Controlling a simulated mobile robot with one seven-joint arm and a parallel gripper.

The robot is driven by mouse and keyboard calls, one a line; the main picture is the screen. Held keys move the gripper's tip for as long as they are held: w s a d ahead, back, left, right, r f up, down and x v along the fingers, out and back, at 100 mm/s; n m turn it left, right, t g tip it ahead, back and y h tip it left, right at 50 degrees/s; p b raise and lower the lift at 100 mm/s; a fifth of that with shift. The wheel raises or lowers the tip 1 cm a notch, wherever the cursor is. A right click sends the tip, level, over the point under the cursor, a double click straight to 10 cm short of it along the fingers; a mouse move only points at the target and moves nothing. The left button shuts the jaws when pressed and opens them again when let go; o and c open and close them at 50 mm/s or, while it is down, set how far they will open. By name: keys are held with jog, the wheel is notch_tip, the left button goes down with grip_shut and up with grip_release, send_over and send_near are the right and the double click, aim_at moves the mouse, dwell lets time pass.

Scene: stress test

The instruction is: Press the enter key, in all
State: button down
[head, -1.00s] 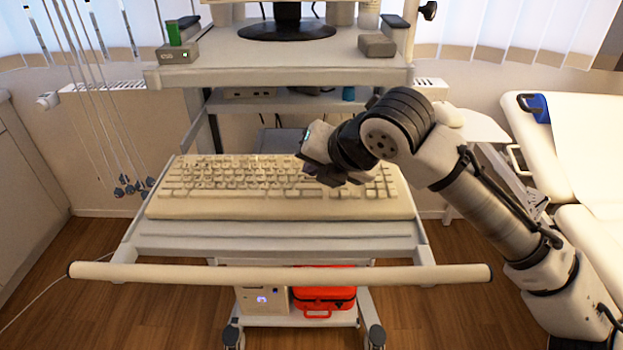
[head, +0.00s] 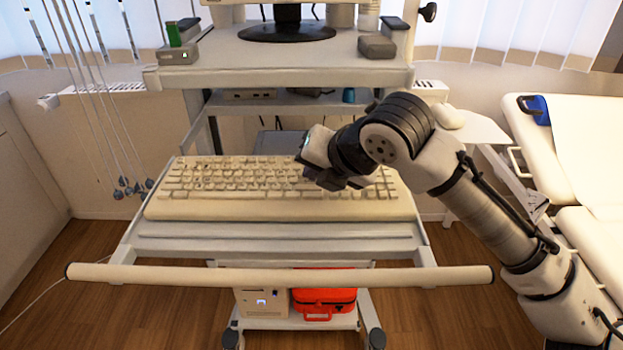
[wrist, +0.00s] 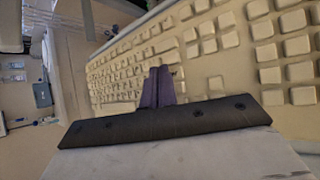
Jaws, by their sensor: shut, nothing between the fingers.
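A beige keyboard (head: 235,205) lies on the pull-out shelf of a white cart, its keys facing up. It also shows in the wrist view (wrist: 215,65), running diagonally. My gripper (wrist: 160,80) is shut and empty, with its fingertips together over the keyboard. In the head view my gripper (head: 332,184) is over the right part of the keyboard and hides some keys there. I cannot tell whether the fingertips touch a key. The enter key cannot be picked out by its marking.
The upper shelf (head: 270,76) overhangs behind the keyboard, with a monitor base (head: 287,31) and a grey box (head: 377,46) on it. A white handle bar (head: 280,275) crosses in front. A bed (head: 585,150) stands at right.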

jog(key=shift+r+p, duration=0.6)
jog(key=shift+r, duration=0.2)
notch_tip(320, 180, up, 5)
jog(key=p, duration=0.4)
jog(key=shift+s+f, duration=0.1)
dwell(0.9)
